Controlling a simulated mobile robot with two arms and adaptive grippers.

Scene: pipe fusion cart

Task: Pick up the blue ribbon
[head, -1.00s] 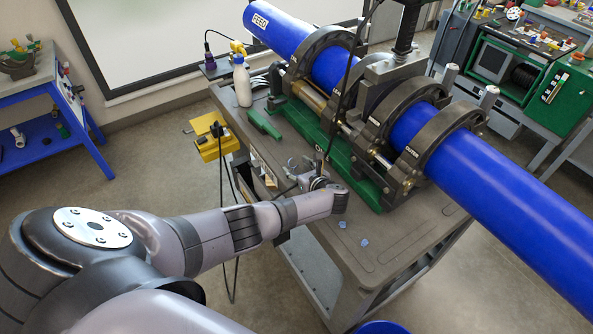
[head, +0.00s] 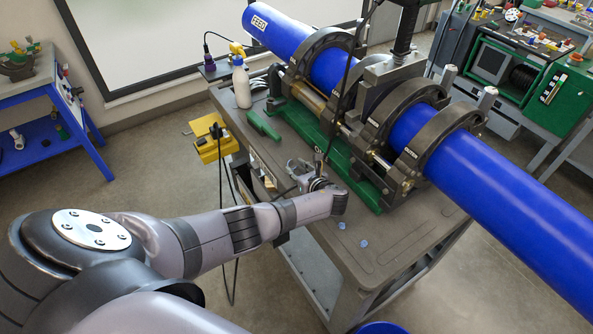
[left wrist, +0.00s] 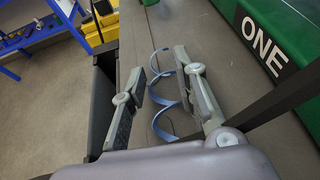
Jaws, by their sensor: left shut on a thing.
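The blue ribbon (left wrist: 161,88) is a thin curled strip in the left wrist view, lying between the fingers of my left gripper (left wrist: 161,66). The jaws are shut on it, though a gap shows between the fingers and the exact contact is hard to see. In the head view my left gripper (head: 305,172) is low over the cart top, beside the green machine base. The ribbon cannot be made out there. My right gripper is not in view.
The cart top (head: 385,245) carries the green base (head: 320,140), dark clamps and a large blue pipe (head: 500,205). Two small blue bits (head: 342,225) lie on its near part. A white bottle (head: 241,85) stands at the back. A yellow box (head: 211,140) is left of the cart.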

